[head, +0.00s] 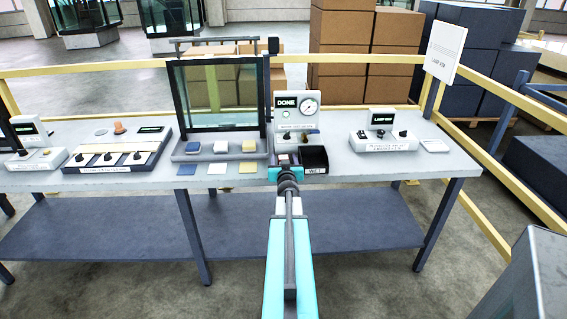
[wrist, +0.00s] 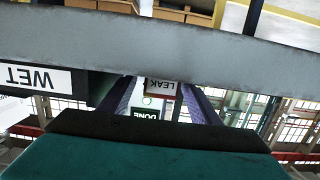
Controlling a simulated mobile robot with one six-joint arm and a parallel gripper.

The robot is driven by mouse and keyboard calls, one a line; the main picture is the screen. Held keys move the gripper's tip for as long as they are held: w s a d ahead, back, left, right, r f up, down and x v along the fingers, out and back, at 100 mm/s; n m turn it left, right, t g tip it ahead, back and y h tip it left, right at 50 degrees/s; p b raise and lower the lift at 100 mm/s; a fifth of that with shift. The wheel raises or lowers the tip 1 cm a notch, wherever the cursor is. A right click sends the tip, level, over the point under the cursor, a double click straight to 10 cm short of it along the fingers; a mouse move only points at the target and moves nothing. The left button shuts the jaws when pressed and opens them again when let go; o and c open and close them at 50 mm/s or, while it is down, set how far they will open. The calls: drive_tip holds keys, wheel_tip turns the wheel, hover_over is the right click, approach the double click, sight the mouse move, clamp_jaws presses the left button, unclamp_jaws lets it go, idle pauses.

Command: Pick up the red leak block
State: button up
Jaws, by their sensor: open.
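The red leak block (wrist: 161,87) shows in the wrist view, upside down, with a white label reading LEAK. My gripper (wrist: 161,103) is open, with one dark finger on each side of the block in that picture. I cannot tell whether either finger touches it. In the head view my gripper (head: 285,170) is at the front edge of the bench, just below the DONE panel (head: 296,112). The small block (head: 284,158) there is partly hidden by my wrist.
A black bin (head: 314,159) labelled WET stands just right of my gripper. Blue, white and yellow blocks (head: 220,147) sit on a tray to the left, before a glass pane (head: 220,92).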

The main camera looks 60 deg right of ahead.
sight(284, 157)
drive_tip(key=c, duration=1.2)
drive_tip(key=shift+o, duration=0.2)
drive_tip(key=shift+r, duration=0.2)
wheel_tip(284, 157, up, 3)
drive_tip(key=p, duration=0.3)
drive_tip(key=shift+r, duration=0.15)
drive_tip(key=s+a+r+p, duration=0.1)
drive_tip(key=s+a+p, duration=0.4)
drive_tip(key=s, duration=0.4)
drive_tip(key=shift+s+a+p, duration=0.25)
drive_tip(key=shift+a+p, duration=0.1)
drive_tip(key=shift+a, duration=0.05)
drive_tip(key=shift+s+p, duration=0.1)
drive_tip(key=shift+p, duration=0.25)
drive_tip(key=shift+s+a+r+p, duration=0.1)
drive_tip(key=shift+s+a+p, duration=0.45)
drive_tip(key=shift+p, duration=0.8)
drive_tip(key=shift+s+a+r+p, duration=0.1)
drive_tip(key=shift+s+a+p, duration=0.15)
drive_tip(key=shift+s+p, duration=0.85)
drive_tip(key=shift+s+a+p, duration=0.3)
drive_tip(key=shift+a+p, duration=0.1)
drive_tip(key=shift+p, duration=1.25)
